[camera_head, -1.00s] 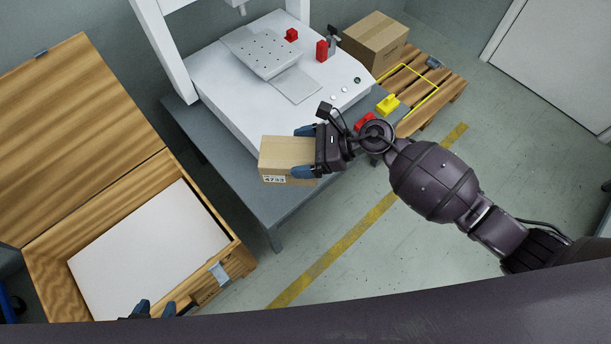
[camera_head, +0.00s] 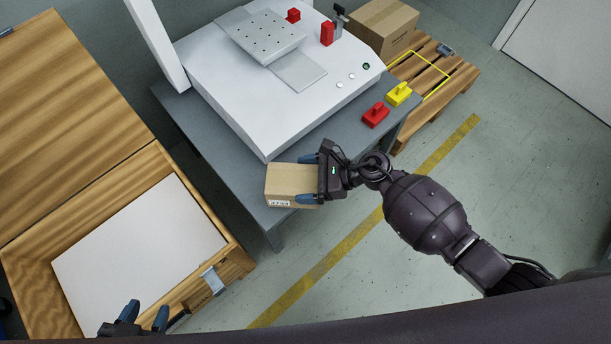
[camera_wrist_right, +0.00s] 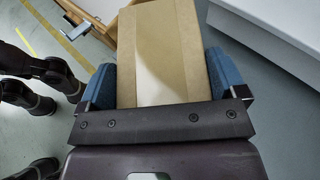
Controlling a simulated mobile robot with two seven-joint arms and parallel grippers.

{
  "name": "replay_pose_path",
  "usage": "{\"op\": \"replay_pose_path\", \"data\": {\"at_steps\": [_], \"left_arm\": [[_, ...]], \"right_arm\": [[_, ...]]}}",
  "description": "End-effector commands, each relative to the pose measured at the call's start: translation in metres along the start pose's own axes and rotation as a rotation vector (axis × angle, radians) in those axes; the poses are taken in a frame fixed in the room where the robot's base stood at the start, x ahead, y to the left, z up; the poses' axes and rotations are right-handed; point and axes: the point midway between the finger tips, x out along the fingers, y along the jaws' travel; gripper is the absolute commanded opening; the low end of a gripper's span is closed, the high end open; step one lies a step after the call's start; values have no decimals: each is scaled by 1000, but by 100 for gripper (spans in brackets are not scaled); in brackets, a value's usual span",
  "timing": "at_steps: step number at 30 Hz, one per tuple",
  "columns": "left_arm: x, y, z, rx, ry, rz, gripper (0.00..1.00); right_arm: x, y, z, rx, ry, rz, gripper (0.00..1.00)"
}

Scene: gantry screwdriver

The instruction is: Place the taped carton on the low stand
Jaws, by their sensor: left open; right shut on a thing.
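The taped carton (camera_head: 285,181) is a small brown box with a white printed label on its near side. My right gripper (camera_head: 309,179) is shut on it, with blue fingers on two opposite sides. In the right wrist view the carton (camera_wrist_right: 160,45) fills the space between the fingers, and a paler tape strip runs along it. It is over the front corner of the grey table; I cannot tell whether it touches. A low wooden slatted stand (camera_head: 462,79) with a yellow outline stands at the back right. My left gripper (camera_head: 146,313) is open and empty by the wooden chest.
A larger carton (camera_head: 380,27) occupies the stand's back left part. The white gantry machine (camera_head: 225,85) stands on the grey table (camera_head: 190,120), with red (camera_head: 375,115) and yellow (camera_head: 398,94) blocks near its edge. An open wooden chest (camera_head: 245,262) is at left. Floor at right is clear.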

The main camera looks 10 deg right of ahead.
Motion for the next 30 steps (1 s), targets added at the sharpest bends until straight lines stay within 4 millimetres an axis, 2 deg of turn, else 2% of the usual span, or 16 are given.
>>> {"op": "replay_pose_path", "data": {"at_steps": [2,8,17,18,19,30], "left_arm": [[1,0,-2,4,11,0,43],[0,-1,-7,7,24,-3,43],[1,0,1,2,14,0,43],[0,-1,-1,1,18,-2,43],[0,-1,-1,1,18,-3,43],[-1,-2,-5,0,19,-9,43]], "right_arm": [[3,0,-6,2,-2,0,53],[2,-2,-4,-6,-3,-2,53],[5,-1,-10,-3,-2,0,53],[4,-1,-9,-3,0,-1,96],[4,-1,-9,-4,-1,-1,100],[-1,-2,-4,-6,0,-3,100]]}}
